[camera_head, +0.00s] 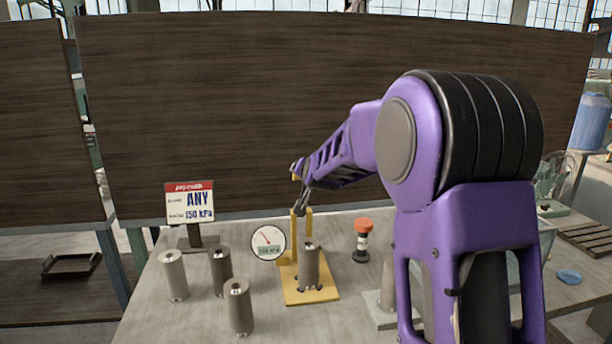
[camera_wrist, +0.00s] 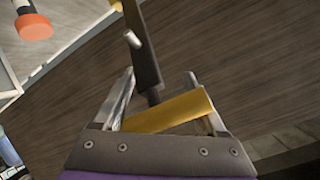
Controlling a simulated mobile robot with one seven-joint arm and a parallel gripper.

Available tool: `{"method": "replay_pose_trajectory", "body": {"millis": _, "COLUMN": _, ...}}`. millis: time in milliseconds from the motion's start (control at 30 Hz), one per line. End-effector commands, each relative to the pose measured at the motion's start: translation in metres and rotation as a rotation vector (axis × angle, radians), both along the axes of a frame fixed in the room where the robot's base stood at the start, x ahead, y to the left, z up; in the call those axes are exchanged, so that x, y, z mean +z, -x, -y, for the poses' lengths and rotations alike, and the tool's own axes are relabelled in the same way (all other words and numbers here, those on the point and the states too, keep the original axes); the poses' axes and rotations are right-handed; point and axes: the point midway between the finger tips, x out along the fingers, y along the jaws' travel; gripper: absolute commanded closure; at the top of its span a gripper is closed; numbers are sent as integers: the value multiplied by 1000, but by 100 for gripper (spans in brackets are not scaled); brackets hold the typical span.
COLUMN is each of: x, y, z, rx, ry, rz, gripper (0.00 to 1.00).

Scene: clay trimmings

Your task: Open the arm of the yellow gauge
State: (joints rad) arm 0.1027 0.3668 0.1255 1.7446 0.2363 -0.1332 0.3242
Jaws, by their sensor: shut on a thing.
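The yellow gauge (camera_head: 322,293) stands on the table, with a flat yellow base, yellow uprights and a round white dial (camera_head: 268,241) at its left. A grey cylinder (camera_head: 309,268) stands upright on its base. My gripper (camera_head: 300,198) is at the top of the uprights, and a bit of yellow shows above it. In the wrist view, my gripper (camera_wrist: 160,85) has a yellow bar (camera_wrist: 168,113), seemingly the gauge's arm, slanting between its fingers. A dark bar with a pale peg lies beyond. The exact finger contact and the arm's hinge are hidden.
Several grey cylinders stand left of the gauge, including a front one (camera_head: 239,308). A sign (camera_head: 190,203) reading ANY, 150 kPa stands behind them. My arm hides part of the table's right side.

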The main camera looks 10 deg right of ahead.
Motion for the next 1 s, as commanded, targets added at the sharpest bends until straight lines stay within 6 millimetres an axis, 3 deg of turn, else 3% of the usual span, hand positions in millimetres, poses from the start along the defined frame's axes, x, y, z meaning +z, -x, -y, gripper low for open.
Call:
{"method": "replay_pose_trajectory", "body": {"millis": 33, "x": -10, "y": 1, "z": 0, "rx": 8, "ry": 14, "rz": -19, "gripper": 100}}
{"method": "replay_pose_trajectory", "body": {"millis": 400, "x": -11, "y": 2, "z": 0, "rx": 8, "ry": 14, "rz": -19, "gripper": 100}}
{"method": "replay_pose_trajectory", "body": {"millis": 433, "x": -11, "y": 2, "z": 0, "rx": 8, "ry": 13, "rz": -19, "gripper": 23}}
{"method": "replay_pose_trajectory", "body": {"millis": 533, "x": -10, "y": 1, "z": 0, "rx": 7, "ry": 11, "rz": -17, "gripper": 5}}
{"method": "replay_pose_trajectory", "body": {"millis": 1000, "x": -1, "y": 1, "z": 0, "rx": 3, "ry": 6, "rz": -4, "gripper": 2}}
